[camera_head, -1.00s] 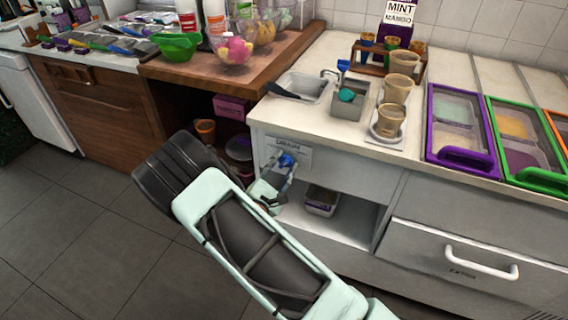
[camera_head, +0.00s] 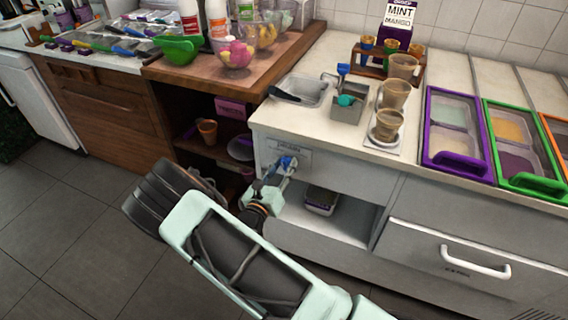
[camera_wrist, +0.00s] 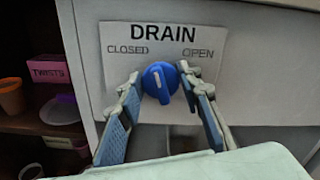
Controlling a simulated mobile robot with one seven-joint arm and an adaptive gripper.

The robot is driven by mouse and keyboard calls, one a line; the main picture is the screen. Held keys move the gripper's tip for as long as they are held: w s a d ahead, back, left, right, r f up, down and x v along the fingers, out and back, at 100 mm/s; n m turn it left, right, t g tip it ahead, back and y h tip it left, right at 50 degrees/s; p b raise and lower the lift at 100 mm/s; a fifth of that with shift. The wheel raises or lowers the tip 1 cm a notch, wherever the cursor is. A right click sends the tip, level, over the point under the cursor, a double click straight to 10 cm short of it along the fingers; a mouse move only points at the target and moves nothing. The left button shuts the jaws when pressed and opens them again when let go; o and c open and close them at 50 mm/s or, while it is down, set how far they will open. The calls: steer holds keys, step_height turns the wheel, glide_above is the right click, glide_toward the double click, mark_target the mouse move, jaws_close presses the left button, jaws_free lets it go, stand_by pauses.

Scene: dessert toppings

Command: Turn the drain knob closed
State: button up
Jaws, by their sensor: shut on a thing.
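The blue drain knob (camera_wrist: 158,82) sits on a white panel under the word DRAIN, with CLOSED printed at left and OPEN at right. Its raised grip runs nearly upright, its lower end slightly to the right. My gripper (camera_wrist: 160,77) reaches up from below with one finger on each side of the knob and is shut on it; the exact contact at the tips is hard to see. In the head view the knob (camera_head: 287,163) is on the cabinet's front left, with my gripper (camera_head: 284,170) at it.
The drain label (camera_wrist: 190,35) is behind the fingers. An open shelf with a small container (camera_head: 321,200) is below right. The wooden shelf at left holds an orange cup (camera_head: 208,131). The floor at left is clear.

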steer(key=n+p, duration=0.1)
steer(key=n, duration=0.4)
steer(key=shift+a, duration=0.1)
steer(key=shift+n, duration=0.3)
stand_by(0.4)
steer(key=o, duration=1.1)
steer(key=shift+o, duration=0.2)
steer(key=v, duration=1.2)
